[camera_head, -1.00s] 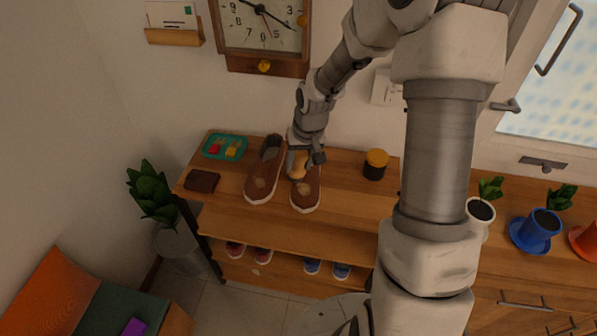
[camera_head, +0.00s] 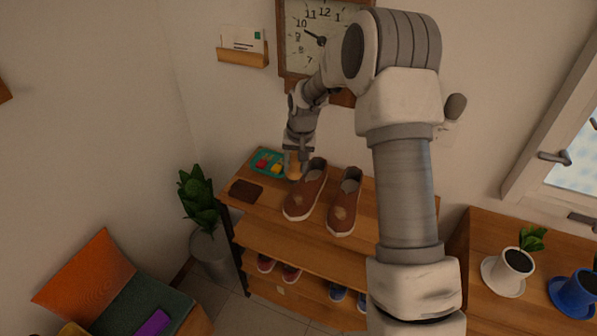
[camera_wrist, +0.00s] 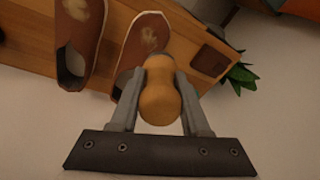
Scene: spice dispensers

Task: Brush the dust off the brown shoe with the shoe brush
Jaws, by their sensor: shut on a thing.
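Two brown shoes stand side by side on the wooden shelf top: the left shoe (camera_head: 306,190) and the right shoe (camera_head: 344,203). Each has a pale dusty patch on its toe, which also shows on both in the wrist view, on one shoe (camera_wrist: 139,45) and on the other (camera_wrist: 80,38). My gripper (camera_head: 297,165) is shut on the shoe brush (camera_wrist: 160,97), held by its rounded tan wooden handle. The brush is just left of the left shoe's heel in the head view; its bristles are hidden, and I cannot tell whether it touches the shoe.
A dark brown wallet-like item (camera_head: 246,191) lies at the shelf's left end. A potted plant (camera_head: 197,200) stands left of the shelf. More shoes are on the lower shelf.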

